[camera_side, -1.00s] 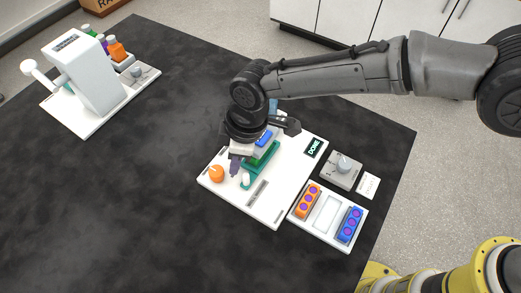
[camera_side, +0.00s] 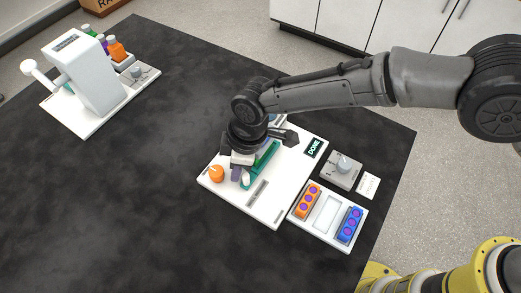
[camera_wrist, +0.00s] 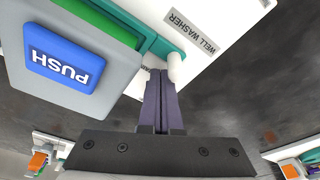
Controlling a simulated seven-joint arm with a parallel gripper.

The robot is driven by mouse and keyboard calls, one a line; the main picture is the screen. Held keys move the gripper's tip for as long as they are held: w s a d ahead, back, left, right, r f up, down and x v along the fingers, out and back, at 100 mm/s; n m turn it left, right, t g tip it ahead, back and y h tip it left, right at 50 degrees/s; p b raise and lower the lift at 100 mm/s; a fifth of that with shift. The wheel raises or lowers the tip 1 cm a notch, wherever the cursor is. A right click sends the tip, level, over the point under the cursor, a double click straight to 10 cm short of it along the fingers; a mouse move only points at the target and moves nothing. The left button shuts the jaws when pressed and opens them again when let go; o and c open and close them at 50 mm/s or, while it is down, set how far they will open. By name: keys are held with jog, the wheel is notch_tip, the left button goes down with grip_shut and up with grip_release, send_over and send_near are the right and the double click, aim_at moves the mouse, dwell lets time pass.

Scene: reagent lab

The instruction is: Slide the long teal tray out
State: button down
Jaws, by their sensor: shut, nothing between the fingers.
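The long teal tray (camera_side: 262,170) lies slantwise on the white well washer base. Its near end with a white upright peg (camera_wrist: 175,68) shows in the wrist view, where the teal edge (camera_wrist: 163,47) runs beside a grey block with a blue PUSH button (camera_wrist: 64,60). My gripper (camera_side: 236,180) is low at the tray's near end. In the wrist view its dark fingers (camera_wrist: 159,74) are together and empty, right beside the peg. I cannot tell whether they touch it. My wrist hides part of the washer and tray in the side view.
An orange knob (camera_side: 216,173) stands on the base just left of my fingers. A white holder with orange and blue strips (camera_side: 349,225) and a grey dial box (camera_side: 342,170) lie to the right.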

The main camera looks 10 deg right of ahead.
aim_at(249, 186)
jog(key=shift+s+d, duration=1.25)
jog(key=shift+s, duration=0.15)
jog(key=shift+s+d, duration=1.15)
jog(key=shift+d, duration=0.1)
jog(key=shift+s+d, duration=0.4)
jog(key=shift+w+a, duration=0.1)
jog(key=shift+a, duration=0.05)
